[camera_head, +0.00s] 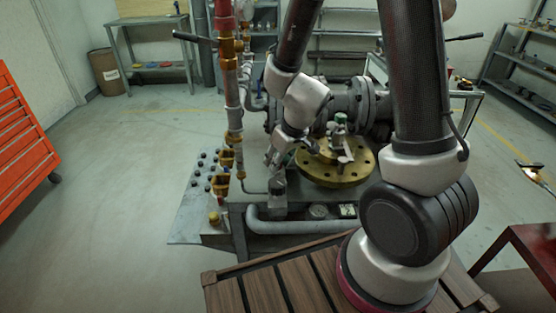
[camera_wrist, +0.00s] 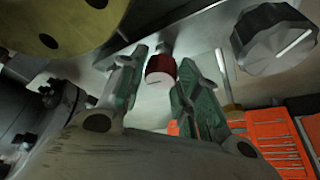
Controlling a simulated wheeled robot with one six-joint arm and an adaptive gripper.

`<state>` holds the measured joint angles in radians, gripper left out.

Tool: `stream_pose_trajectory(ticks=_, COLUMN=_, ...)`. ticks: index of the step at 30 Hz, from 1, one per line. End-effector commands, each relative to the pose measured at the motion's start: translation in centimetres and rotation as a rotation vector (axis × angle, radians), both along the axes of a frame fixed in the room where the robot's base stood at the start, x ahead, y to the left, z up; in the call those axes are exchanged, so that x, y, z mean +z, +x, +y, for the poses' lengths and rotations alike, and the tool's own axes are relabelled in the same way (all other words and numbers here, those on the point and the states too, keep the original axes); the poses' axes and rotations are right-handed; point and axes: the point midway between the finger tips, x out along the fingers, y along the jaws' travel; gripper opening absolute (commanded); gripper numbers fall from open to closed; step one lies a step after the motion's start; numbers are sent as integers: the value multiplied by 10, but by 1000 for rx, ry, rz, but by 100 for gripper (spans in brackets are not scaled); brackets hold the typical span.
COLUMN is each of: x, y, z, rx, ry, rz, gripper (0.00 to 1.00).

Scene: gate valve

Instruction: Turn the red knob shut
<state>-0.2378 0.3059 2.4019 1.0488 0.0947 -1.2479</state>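The red knob (camera_wrist: 160,66) shows in the wrist view, a small red cylinder with a pale end face, attached to a metal part above it. My gripper (camera_wrist: 158,76) is open, with one green-padded finger at either side of the knob in the picture. A gap shows between the knob and each finger, and neither finger visibly touches it. How far the knob reaches in between the fingers is hard to tell. In the head view my gripper (camera_head: 276,158) is at the left of the brass flange, and the red knob cannot be made out there.
A larger dark and silver knob (camera_wrist: 274,40) is right of the red one in the wrist view. The brass flange (camera_head: 322,176) and a vertical pipe (camera_head: 232,90) with brass fittings stand close to my gripper. An orange tool cabinet (camera_head: 22,140) is at far left. The left floor is clear.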

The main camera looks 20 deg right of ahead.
Motion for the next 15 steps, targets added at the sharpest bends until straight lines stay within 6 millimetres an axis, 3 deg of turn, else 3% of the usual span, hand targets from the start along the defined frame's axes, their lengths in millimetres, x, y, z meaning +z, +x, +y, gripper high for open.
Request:
stream_pose_trajectory(ticks=2, x=0, y=0, z=0, rx=0, ry=0, rz=0, gripper=51)
stream_pose_trajectory(ticks=15, x=3, y=-2, z=-1, rx=4, ry=0, rz=1, gripper=51)
